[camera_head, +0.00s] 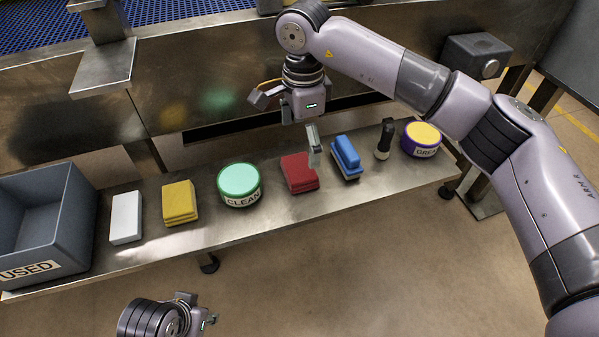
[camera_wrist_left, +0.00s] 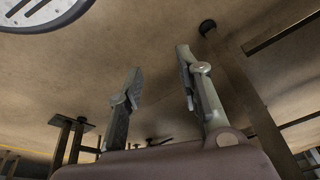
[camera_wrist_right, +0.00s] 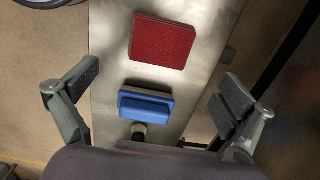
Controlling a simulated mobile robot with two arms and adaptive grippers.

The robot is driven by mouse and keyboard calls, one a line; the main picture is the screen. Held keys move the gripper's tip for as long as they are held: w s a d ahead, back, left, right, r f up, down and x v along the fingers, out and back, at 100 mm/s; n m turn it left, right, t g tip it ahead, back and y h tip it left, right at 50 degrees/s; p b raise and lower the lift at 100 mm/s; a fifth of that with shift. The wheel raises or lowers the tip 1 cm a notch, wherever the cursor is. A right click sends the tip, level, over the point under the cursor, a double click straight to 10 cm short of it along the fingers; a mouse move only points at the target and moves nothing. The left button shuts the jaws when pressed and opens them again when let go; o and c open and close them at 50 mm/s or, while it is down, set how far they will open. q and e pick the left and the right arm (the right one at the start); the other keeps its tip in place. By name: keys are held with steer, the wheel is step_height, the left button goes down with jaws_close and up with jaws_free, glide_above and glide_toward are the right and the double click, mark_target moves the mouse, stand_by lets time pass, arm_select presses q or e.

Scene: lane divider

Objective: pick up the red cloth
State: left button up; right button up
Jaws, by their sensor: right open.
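The red cloth (camera_head: 299,180) is a folded stack on the steel shelf (camera_head: 80,262), between the green-lidded tub and the blue brush. In the right wrist view the red cloth (camera_wrist_right: 162,42) lies flat beyond the fingertips. My right gripper (camera_head: 287,122) is above and behind it, open and empty; one finger overlaps the cloth's right edge in the head view. The fingers stand wide apart in the right wrist view (camera_wrist_right: 160,82). My left gripper (camera_head: 198,314) is low in front of the shelf; the left wrist view (camera_wrist_left: 158,62) shows its fingers apart with nothing between them.
A grey USED bin (camera_head: 50,220), white block (camera_head: 126,217), yellow cloths (camera_head: 180,203) and green CLEAN tub (camera_head: 239,183) stand left. A blue brush (camera_head: 346,157), dark bottle (camera_head: 384,140) and purple-yellow tub (camera_head: 422,139) stand right. A steel frame (camera_head: 200,80) rises behind.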

mark_target(300, 168)
steer(key=f, duration=0.5)
steer(key=f+b, duration=0.1)
steer(key=f, duration=0.1)
steer(key=shift+s+a+f, duration=0.2)
steer(key=shift+a+f, duration=0.1)
steer(key=shift+f, duration=0.05)
steer(key=shift+r, duration=0.1)
steer(key=c, duration=1.2)
